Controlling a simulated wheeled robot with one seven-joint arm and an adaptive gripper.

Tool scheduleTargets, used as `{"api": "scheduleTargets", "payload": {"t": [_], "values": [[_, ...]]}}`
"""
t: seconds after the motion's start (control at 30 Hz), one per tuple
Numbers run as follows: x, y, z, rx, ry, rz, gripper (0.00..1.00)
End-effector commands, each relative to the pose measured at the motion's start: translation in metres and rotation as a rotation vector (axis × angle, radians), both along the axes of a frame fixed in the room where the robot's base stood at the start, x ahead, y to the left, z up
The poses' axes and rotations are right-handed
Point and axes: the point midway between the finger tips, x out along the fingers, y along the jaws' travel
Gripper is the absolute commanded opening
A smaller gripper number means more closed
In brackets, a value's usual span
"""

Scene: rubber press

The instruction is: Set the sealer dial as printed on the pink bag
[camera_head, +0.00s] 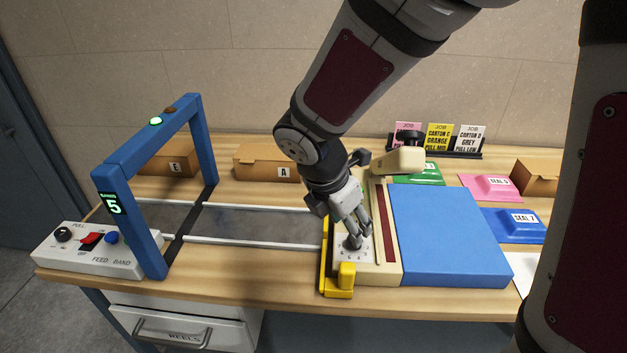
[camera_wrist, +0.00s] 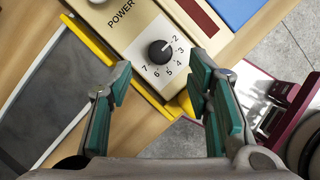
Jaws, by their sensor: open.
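The sealer (camera_head: 390,272) is a cream unit with a dark red strip, at the front of the bench. Its black dial (camera_wrist: 160,53) sits on a white plate numbered 2 to 7 in the wrist view; its white mark appears to point toward the 2. The pink bag (camera_head: 484,182) lies at the right, with a label that seems to read SEAL 5. My gripper (camera_head: 358,238) points down over the dial plate and hides part of it in the head view. In the wrist view my open fingers (camera_wrist: 160,74) stand either side of the dial, apart from it.
A yellow bracket (camera_head: 328,270) edges the sealer's left side. A blue pad (camera_head: 450,235) lies right of it. A blue bag (camera_head: 513,229) marked SEAL 7 and a green bag (camera_head: 425,178) lie nearby. A blue arch (camera_head: 148,150) spans the belt at left. Job cards (camera_head: 439,137) stand behind.

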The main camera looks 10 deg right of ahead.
Motion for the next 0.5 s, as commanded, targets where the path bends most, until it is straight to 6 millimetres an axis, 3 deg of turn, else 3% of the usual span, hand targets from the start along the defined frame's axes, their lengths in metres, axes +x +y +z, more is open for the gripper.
{"api": "scheduleTargets", "payload": {"t": [0.2,0.5], "values": [[0.007,-0.013,-0.036,0.0,0.003,-0.001,0.46],[0.01,-0.02,-0.054,0.001,0.0,-0.001,0.46]]}}
